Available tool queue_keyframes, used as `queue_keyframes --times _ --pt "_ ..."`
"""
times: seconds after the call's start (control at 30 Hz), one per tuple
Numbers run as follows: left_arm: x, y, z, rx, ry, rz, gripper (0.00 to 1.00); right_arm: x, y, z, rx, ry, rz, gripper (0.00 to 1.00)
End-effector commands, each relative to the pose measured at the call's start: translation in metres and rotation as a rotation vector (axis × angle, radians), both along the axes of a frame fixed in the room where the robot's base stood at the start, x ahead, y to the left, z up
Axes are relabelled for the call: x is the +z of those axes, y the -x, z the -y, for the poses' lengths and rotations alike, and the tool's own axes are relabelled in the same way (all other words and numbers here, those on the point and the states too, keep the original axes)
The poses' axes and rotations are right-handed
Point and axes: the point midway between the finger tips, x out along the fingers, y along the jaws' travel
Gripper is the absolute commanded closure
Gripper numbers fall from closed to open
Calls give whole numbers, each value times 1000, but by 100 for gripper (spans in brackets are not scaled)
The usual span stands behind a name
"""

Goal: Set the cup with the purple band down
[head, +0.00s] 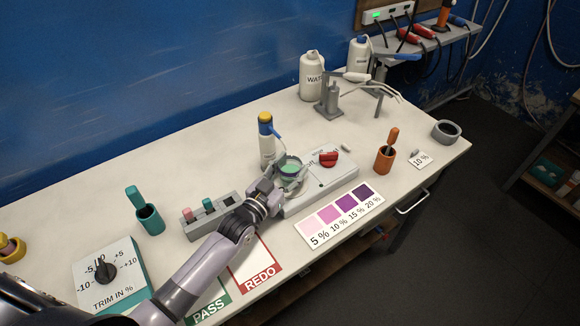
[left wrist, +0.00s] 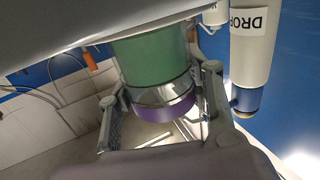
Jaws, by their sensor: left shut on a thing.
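The cup with the purple band holds green liquid, and its open top (head: 290,165) shows in the head view. In the left wrist view the green cup wall (left wrist: 150,58) and the purple band (left wrist: 165,109) sit between my fingers. My left gripper (head: 280,181) is shut around the cup from its near left side. The cup is at the left part of the grey-white device with a red knob (head: 328,159). I cannot tell whether its base touches the device. My right gripper is not in view.
A white bottle with a yellow cap (head: 266,143) stands close behind the cup. A grey rack (head: 208,222) with coloured plugs is left of it. A purple colour chart (head: 338,215) and PASS and REDO (head: 258,270) cards lie in front. Bare table (head: 225,150) shows behind.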

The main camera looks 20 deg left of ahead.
Motion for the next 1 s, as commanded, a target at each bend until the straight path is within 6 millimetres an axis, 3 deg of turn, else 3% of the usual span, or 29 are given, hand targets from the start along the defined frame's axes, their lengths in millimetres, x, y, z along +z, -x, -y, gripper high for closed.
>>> queue_keyframes --times 0.23,0.27,0.53,0.93,1.0 --pt "-3 0 0 0 1 2 88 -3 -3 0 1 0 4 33" --pt "-4 0 0 0 0 0 53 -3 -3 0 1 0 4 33" --pt "-3 0 0 0 0 0 35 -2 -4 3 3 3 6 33" --pt "2 1 0 0 0 0 33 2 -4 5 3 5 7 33" --pt "-2 9 -3 0 0 -1 33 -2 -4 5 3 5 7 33"
